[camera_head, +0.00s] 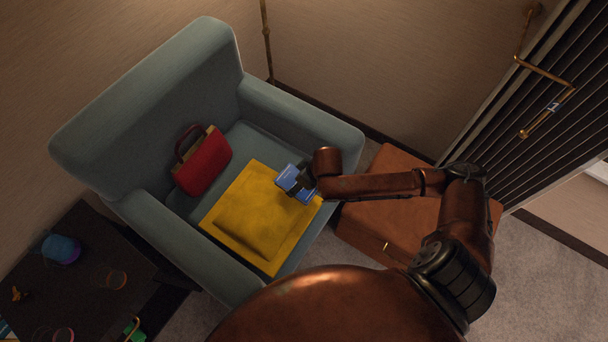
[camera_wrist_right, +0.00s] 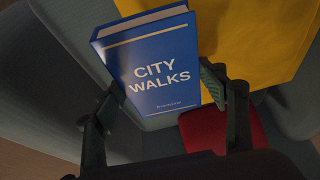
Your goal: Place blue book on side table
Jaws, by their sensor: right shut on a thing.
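The blue book (camera_head: 288,181) is over the right corner of a yellow cloth on the armchair, near the chair's right arm. I cannot tell whether it touches the cloth. My right gripper (camera_head: 305,180) is shut on it. In the right wrist view the book (camera_wrist_right: 158,62) shows its cover, reading "CITY WALKS", between the two fingers of the gripper (camera_wrist_right: 160,95). A dark low table (camera_head: 88,262), which looks like the side table, stands at the lower left, beside the armchair. Its lower left part is cut off by the frame. My left gripper is not in view.
The grey-blue armchair (camera_head: 170,100) holds a red bag (camera_head: 203,163) and the yellow cloth (camera_head: 232,235). A blue round object (camera_head: 61,249) and several glasses stand on the dark table. A brown leather box (camera_head: 392,170) stands right of the chair, under my right arm.

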